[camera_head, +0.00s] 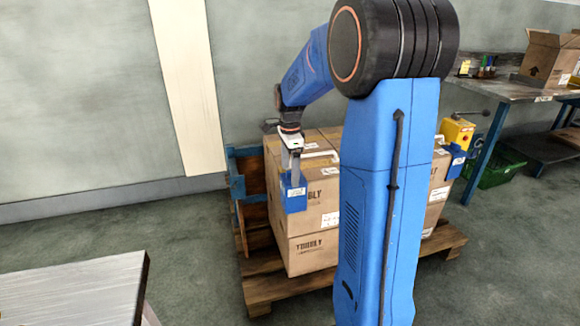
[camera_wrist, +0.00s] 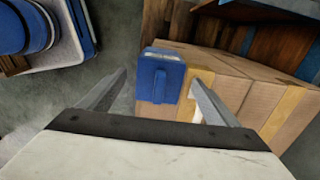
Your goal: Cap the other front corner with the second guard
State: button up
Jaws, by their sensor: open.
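A blue corner guard (camera_head: 294,196) with a white label sits at the left front upper corner of the stacked cartons (camera_head: 312,250). My gripper (camera_head: 291,168) is directly above it, pointing down. In the wrist view my gripper (camera_wrist: 157,76) is open, with one finger on each side of the blue guard (camera_wrist: 160,70) and gaps showing beside it. Whether the guard lies flush on the carton is hard to tell. Another blue guard (camera_head: 456,165) with a white label shows at the right end of the stack. My arm hides the middle of the stack's front.
The cartons stand on a wooden pallet (camera_head: 262,290). A blue and wood frame (camera_head: 238,180) stands behind their left side. A yellow box (camera_head: 457,132), a workbench (camera_head: 500,88) and a green crate (camera_head: 498,170) are at the right. A table (camera_head: 75,290) is at front left.

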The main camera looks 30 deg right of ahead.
notch_tip(320, 180, up, 17)
jog(key=shift+r, duration=0.2)
dwell(0.4)
dwell(0.3)
jog(key=s+a+f+n+t, duration=0.2)
jog(key=s+a+n, duration=0.85)
jog(key=s, duration=0.55)
jog(key=s+a+f+n+t, duration=0.1)
jog(key=s+a+f+n, duration=0.2)
jog(key=s+f+n, duration=0.2)
jog(key=s+a+f+n+t, duration=0.1)
jog(key=s+a+f+n, duration=0.2)
jog(key=s, duration=0.6)
notch_tip(320, 180, down, 2)
jog(key=n, duration=0.2)
jog(key=shift+s+a+f+n+t, duration=0.15)
jog(key=shift+s+n+t, duration=0.2)
jog(key=shift+s+t, duration=0.05)
